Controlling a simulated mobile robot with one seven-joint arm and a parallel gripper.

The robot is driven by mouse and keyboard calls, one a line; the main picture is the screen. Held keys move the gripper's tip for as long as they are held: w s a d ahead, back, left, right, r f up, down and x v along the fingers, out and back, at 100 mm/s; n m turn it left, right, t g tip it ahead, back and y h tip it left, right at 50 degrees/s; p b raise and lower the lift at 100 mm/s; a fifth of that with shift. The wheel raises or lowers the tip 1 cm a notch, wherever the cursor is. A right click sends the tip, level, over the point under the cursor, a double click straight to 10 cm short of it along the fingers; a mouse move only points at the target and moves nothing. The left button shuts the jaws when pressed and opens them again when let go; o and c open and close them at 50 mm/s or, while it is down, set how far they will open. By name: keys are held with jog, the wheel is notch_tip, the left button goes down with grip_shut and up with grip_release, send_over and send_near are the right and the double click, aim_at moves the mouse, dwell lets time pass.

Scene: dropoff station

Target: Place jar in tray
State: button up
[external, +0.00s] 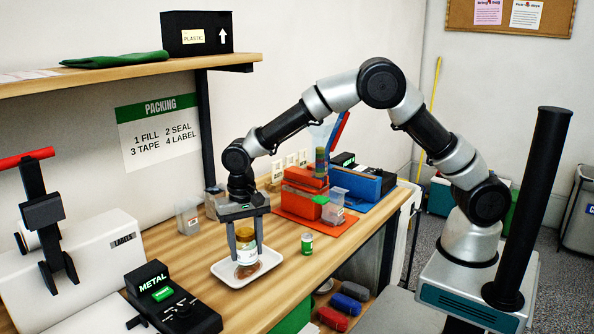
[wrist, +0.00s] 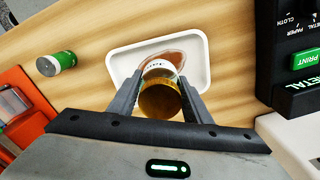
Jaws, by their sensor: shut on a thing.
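The jar (external: 246,245) has a gold-brown lid and a pale label around clear walls. My gripper (external: 248,254) is shut on it, one finger on each side, with the jar upright or nearly so. The white tray (external: 222,271) lies on the wooden table under the jar. In the wrist view the jar's lid (wrist: 160,100) faces me between my fingers (wrist: 154,92), and the tray's rim (wrist: 120,62) shows around it. A brown round patch shows in the tray by the jar's lower end. I cannot tell whether the jar's bottom touches the tray.
A METAL label printer (external: 172,300) is at front left. Bare table lies between tray and can.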

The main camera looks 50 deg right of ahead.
jog(key=shift+f, duration=0.8)
jog(key=shift+f, duration=0.1)
jog(key=o, duration=1.1)
jog(key=shift+o, duration=0.2)
notch_tip(320, 180, up, 12)
jog(key=shift+r+p, duration=0.15)
jog(key=shift+p, duration=0.45)
